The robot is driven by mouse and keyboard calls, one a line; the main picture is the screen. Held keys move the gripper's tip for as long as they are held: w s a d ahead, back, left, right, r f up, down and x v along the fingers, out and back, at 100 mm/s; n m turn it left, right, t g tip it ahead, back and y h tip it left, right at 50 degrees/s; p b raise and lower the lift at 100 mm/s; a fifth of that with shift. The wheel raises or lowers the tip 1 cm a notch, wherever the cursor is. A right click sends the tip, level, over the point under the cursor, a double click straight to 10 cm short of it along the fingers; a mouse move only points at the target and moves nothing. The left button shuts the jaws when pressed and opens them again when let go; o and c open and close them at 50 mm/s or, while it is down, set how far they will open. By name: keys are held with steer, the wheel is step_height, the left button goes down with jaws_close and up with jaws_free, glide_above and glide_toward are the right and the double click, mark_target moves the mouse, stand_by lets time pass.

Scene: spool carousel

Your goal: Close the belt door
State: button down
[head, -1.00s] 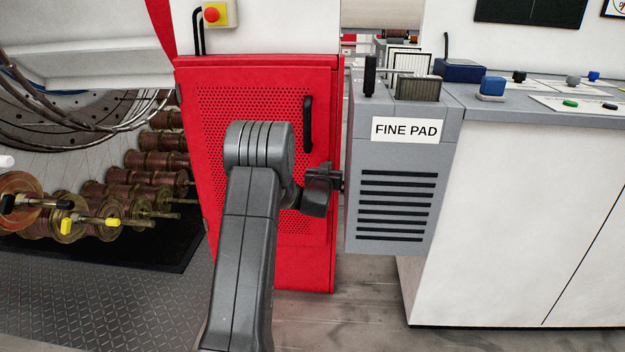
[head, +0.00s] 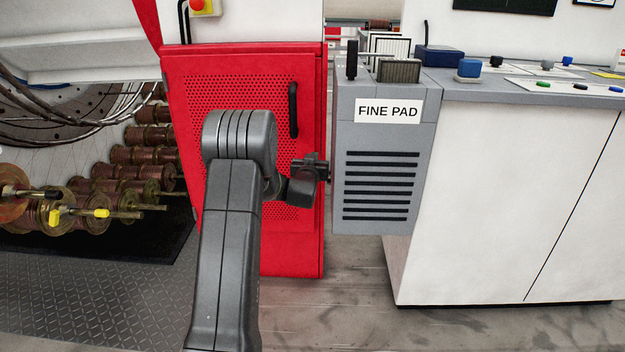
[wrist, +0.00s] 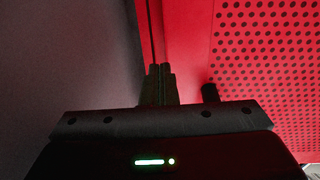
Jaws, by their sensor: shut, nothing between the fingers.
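The belt door is the red perforated panel (head: 230,90) on the cabinet in the head view, with a black vertical handle (head: 293,110) near its right edge. It looks nearly flush with its frame; I cannot tell if it is fully shut. My gripper (head: 323,168) is at the door's right edge, below the handle, partly hidden by my arm. In the wrist view my gripper (wrist: 159,84) has its fingers together and empty, pointing along the red edge beside the perforated door face (wrist: 270,60). Whether it touches the door is unclear.
The grey FINE PAD unit (head: 383,165) stands just right of my gripper, leaving a narrow gap. A white counter (head: 500,190) lies further right. Spools (head: 150,160) on a rack and hanging cables (head: 60,110) are at left. The floor in front is clear.

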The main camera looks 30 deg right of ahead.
steer(key=p+v, duration=0.1)
steer(key=v, duration=0.8)
steer(key=shift+s+d+p, duration=0.2)
steer(key=shift+s+p, duration=0.1)
steer(key=shift+s, duration=0.15)
steer(key=shift+w+f, duration=0.1)
